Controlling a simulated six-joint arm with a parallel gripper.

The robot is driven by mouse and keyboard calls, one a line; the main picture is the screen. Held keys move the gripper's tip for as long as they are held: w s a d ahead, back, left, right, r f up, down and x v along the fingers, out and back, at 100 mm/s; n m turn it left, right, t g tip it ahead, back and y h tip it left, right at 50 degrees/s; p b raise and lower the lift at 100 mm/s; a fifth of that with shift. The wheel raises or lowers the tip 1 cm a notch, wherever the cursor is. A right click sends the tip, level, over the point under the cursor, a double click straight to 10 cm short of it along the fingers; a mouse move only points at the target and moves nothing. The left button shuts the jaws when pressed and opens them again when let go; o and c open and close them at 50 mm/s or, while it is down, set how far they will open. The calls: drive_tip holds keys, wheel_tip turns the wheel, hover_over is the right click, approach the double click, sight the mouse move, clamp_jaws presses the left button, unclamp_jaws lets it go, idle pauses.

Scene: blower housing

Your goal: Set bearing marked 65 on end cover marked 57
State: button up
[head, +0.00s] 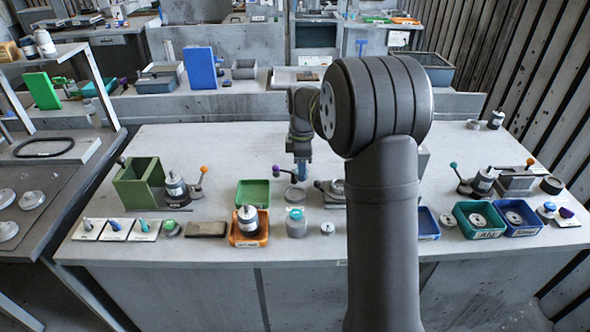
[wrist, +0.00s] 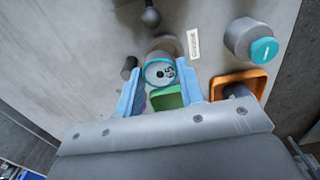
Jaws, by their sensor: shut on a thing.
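My gripper (wrist: 160,88) has pale blue fingers and is shut on the bearing marked 65 (wrist: 158,72), a round part with a teal rim, in the wrist view. In the head view my gripper (head: 302,174) is over the bench, and the bearing cannot be made out there. A round grey-brown part (wrist: 172,44) lies just beyond the bearing in the wrist view, partly covered by it. A round grey part (head: 295,195) is below my gripper in the head view. I cannot read a 57, so I cannot tell which part is that end cover.
A green tray (head: 242,195), an orange tray (head: 246,241) holding a labelled cylinder, and a teal-capped grey cylinder (head: 297,227) stand close by. A purple-knobbed lever (head: 277,169) is beside my gripper. A green box (head: 136,190) stands left, and blue trays (head: 520,231) right.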

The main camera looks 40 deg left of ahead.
drive_tip(key=w+d+r, duration=0.3)
drive_tip(key=w+d, duration=0.5)
drive_tip(key=shift+d+f, duration=0.15)
drive_tip(key=shift+f, duration=2.15)
drive_tip(key=shift+f, duration=0.8)
drive_tip(key=o, duration=1.6)
drive_tip(key=shift+c, duration=0.2)
wheel_tip(320, 180, up, 8)
drive_tip(key=shift+f, duration=0.25)
